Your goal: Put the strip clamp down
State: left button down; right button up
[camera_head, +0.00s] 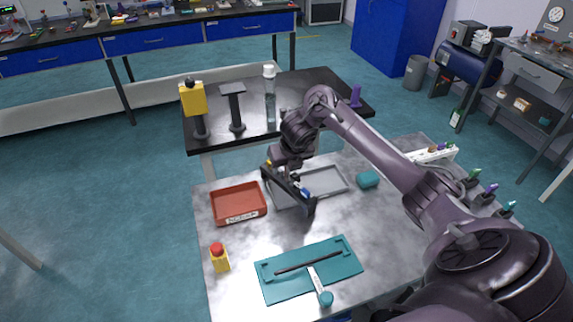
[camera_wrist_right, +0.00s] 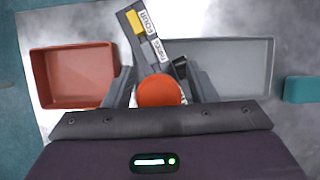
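The strip clamp (camera_wrist_right: 150,42) is a dark bar with a yellow and white labels, tilted in the wrist view. An orange-red round knob (camera_wrist_right: 158,92) shows near its lower end, between the fingers. My right gripper (camera_wrist_right: 160,75) has a finger on either side of the clamp and looks shut on it. In the head view my right gripper (camera_head: 288,190) is over the left part of the grey tray (camera_head: 345,180), beside the red tray. Its body hides most of the clamp there. The gap under the clamp cannot be judged. My left gripper is not in view.
The red tray (camera_head: 238,188) lies left on the metal table. A teal block (camera_head: 368,179) is right of the grey tray. A teal mat (camera_head: 275,287) with a bar and a knobbed handle lies in front. A yellow box with a red button (camera_head: 220,259) stands front left.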

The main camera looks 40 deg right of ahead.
jog(key=shift+r, duration=0.3)
jog(key=p+v, duration=0.7)
jog(key=v, duration=0.5)
jog(key=shift+s, duration=0.1)
